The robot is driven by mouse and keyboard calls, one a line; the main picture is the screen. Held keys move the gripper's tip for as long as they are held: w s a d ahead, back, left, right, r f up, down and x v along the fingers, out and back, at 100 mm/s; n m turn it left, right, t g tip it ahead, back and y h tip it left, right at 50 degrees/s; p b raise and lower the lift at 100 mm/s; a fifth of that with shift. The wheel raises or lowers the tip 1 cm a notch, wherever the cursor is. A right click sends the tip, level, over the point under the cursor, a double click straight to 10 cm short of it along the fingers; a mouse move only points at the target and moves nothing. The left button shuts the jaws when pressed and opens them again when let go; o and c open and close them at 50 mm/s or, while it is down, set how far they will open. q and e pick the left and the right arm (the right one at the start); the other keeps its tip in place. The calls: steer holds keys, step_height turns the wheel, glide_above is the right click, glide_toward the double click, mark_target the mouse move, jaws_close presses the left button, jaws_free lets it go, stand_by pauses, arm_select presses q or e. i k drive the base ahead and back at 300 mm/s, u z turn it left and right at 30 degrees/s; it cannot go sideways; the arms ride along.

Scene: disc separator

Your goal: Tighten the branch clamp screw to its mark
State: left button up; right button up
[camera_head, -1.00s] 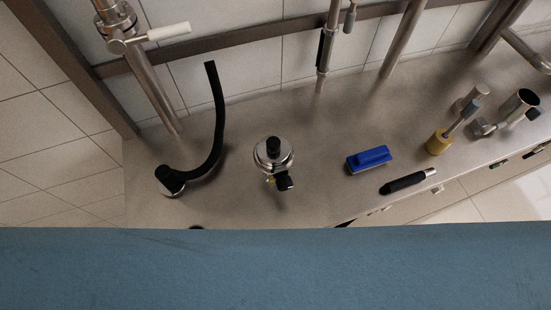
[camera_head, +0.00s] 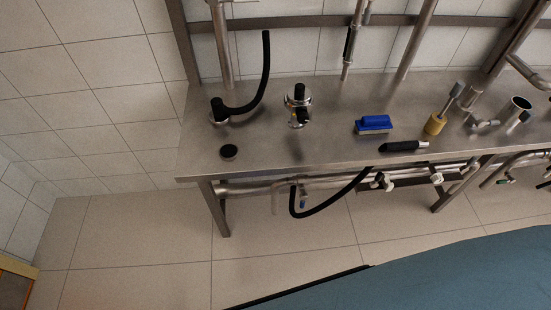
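I cannot pick out the branch clamp screw or its mark for sure at this size. A small steel fitting with a black knob (camera_head: 299,96) stands on the steel table (camera_head: 270,140), left of the middle. Steel pipes (camera_head: 330,183) run below the table's front edge, with small valve-like fittings (camera_head: 381,182) on them. Upright pipes (camera_head: 353,45) rise at the back, one with a dark sleeve. Neither of my grippers is in view.
On the table are a black curved hose (camera_head: 262,80), a black puck (camera_head: 229,152), a blue brush-like block (camera_head: 374,124), a black-handled tool (camera_head: 402,146), a yellow-based tool (camera_head: 436,123) and a steel cup (camera_head: 521,104). Tiled floor (camera_head: 150,240) is free at the left front.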

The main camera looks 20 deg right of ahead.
mark_target(302, 116)
steer(key=z, duration=0.65)
steer(key=i, duration=0.7)
steer(key=z, duration=0.2)
steer(key=k, duration=1)
